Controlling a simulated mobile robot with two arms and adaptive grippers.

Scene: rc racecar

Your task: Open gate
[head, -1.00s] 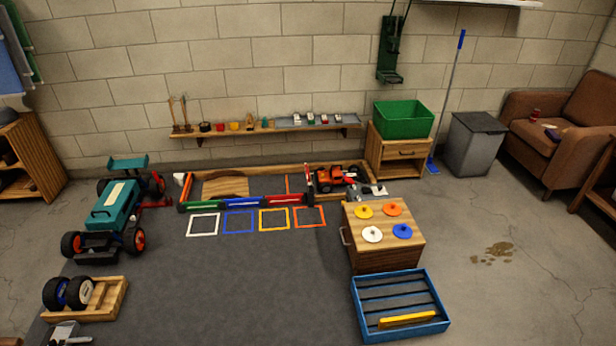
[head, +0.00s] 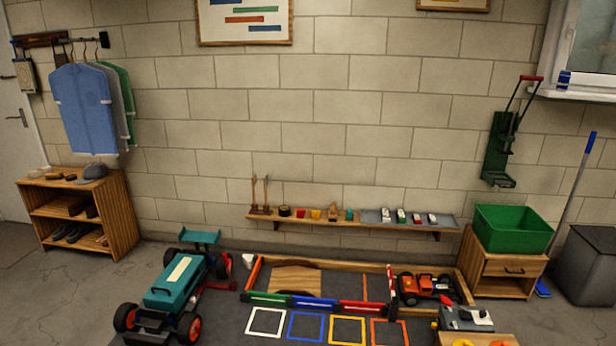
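A low wooden-walled pen (head: 345,264) sits on the floor mat below the wall shelf. Its front has a row of green (head: 266,299), blue (head: 314,303) and red (head: 360,307) bars. A red-and-white striped piece (head: 392,285) stands upright at the right end of this row, beside an orange toy car (head: 426,286). I cannot tell which of these parts is the gate. A grey device (head: 465,318) with red and white parts is at the pen's front right corner. Neither of my grippers can be made out in the head view.
A teal racecar (head: 176,287) stands left of the pen. Coloured square outlines (head: 306,326) lie on the mat in front. A wooden cabinet (head: 500,277) with a green bin (head: 513,229) stands at the right, near a grey trash bin (head: 590,264).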

